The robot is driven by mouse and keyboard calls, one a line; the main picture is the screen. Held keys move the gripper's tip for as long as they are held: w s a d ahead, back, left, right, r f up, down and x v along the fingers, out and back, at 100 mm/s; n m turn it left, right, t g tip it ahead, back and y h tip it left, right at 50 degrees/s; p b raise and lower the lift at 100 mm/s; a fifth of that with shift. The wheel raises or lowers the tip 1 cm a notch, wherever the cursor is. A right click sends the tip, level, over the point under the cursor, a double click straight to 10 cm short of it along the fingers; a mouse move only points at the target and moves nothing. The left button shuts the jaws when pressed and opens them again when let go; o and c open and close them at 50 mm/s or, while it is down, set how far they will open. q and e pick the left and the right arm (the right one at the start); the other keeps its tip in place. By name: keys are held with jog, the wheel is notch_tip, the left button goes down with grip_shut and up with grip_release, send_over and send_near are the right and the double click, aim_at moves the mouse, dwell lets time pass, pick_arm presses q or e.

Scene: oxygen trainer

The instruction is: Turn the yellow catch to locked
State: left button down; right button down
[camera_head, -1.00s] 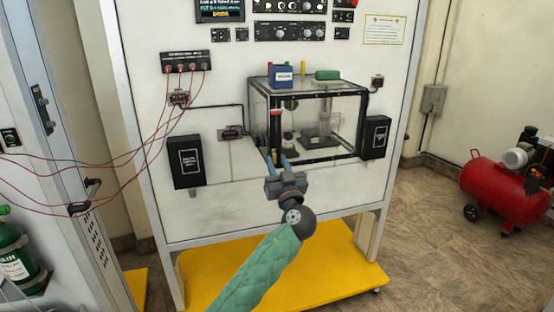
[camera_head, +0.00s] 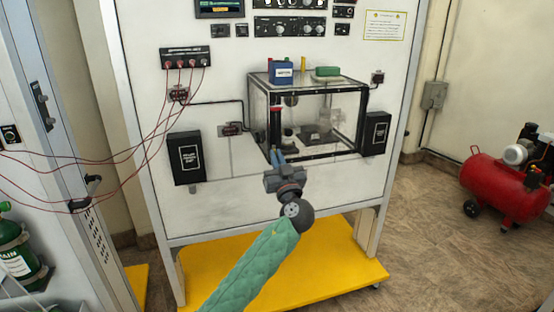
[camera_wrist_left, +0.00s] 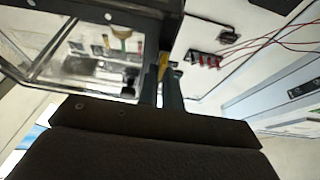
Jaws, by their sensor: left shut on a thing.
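The yellow catch (camera_wrist_left: 164,66) shows in the left wrist view between the two fingers of my left gripper (camera_wrist_left: 162,85), by the dark frame edge of the clear chamber (camera_wrist_left: 145,28). In the head view my left gripper (camera_head: 277,155) is at the front left lower corner of the chamber (camera_head: 340,85). Its fingers are close together and shut on the catch. The fingers hide the catch in the head view, and its exact angle cannot be told. My right gripper is not in view.
A blue box (camera_head: 282,73) and a green item (camera_head: 327,71) sit on the chamber. Black boxes hang left (camera_head: 188,158) and right (camera_head: 376,134) of it. Red cables (camera_head: 140,140) run on the left. The panel below the chamber is clear.

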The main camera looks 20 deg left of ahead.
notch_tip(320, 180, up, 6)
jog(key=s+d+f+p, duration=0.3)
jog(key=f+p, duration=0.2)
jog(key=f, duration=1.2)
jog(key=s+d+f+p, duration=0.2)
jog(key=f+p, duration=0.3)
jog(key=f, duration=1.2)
pick_arm(q)
jog(key=m+h+p, duration=0.2)
jog(key=m+h, duration=0.1)
jog(key=m, duration=0.4)
jog(key=m+h+p, duration=0.3)
jog(key=m, duration=0.5)
jog(key=m+g+h+p, duration=0.1)
jog(key=m+h+p, duration=0.2)
jog(key=m, duration=0.4)
jog(key=shift+w+d+f, duration=0.1)
jog(key=shift+d+f, duration=0.1)
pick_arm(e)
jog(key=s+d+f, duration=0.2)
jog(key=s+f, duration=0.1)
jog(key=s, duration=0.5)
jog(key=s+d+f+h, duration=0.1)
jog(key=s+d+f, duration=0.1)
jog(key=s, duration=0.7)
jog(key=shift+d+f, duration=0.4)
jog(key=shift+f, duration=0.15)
